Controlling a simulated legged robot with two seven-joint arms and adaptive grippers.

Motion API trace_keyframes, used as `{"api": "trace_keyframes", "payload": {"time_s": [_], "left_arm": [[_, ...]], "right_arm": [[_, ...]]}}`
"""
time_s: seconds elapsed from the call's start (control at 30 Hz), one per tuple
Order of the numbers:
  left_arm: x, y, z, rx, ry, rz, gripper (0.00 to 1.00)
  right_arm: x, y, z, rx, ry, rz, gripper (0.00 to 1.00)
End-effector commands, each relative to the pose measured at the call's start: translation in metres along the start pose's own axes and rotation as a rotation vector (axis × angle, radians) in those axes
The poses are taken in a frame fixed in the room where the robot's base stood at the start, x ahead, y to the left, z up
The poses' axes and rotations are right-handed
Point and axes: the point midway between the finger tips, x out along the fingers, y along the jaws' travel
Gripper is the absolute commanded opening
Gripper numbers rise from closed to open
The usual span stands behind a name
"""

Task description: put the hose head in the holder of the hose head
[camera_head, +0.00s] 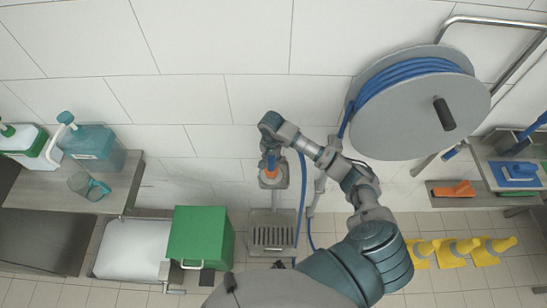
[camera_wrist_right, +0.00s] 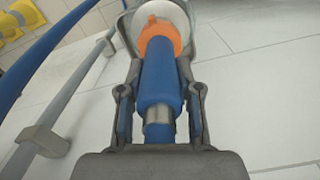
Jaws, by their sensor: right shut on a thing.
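The hose head is a blue cylinder with an orange tip, seen in the wrist view (camera_wrist_right: 158,75) and, small, in the head view (camera_head: 271,174). My right gripper (camera_wrist_right: 158,95) has its fingers on both sides of the blue body and is shut on it. In the head view, my right gripper (camera_head: 271,152) hangs in front of the tiled wall with the orange tip pointing down. A pale, rounded holder (camera_head: 272,184) is around the orange tip; its rim shows in the wrist view (camera_wrist_right: 168,12). I cannot tell how deep the tip sits. My left gripper is not in view.
A grey reel (camera_head: 415,118) with blue hose hangs on the wall at right. The hose (camera_head: 302,190) runs down beside my right gripper.

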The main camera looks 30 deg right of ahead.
Motion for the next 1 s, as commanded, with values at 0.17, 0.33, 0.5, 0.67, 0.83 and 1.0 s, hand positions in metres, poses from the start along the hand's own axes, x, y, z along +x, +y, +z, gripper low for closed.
{"api": "trace_keyframes", "payload": {"time_s": [0.17, 0.33, 0.5, 0.67, 0.83, 1.0], "left_arm": [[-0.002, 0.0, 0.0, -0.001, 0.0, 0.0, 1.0], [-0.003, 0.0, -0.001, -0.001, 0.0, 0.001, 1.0], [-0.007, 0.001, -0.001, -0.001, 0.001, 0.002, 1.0], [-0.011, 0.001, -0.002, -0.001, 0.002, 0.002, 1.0], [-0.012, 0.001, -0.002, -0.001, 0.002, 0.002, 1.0], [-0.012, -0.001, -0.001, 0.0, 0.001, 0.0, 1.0]], "right_arm": [[0.001, 0.0, -0.016, 0.001, 0.001, -0.001, 0.0], [0.001, 0.0, -0.024, 0.001, 0.001, -0.002, 0.0], [0.014, -0.001, -0.025, 0.0, -0.001, 0.0, 0.0], [0.027, -0.002, -0.024, 0.0, 0.001, -0.001, 0.0], [0.036, -0.001, -0.025, 0.0, 0.002, 0.0, 0.0], [0.037, 0.0, -0.026, 0.0, 0.002, -0.001, 0.0]]}}
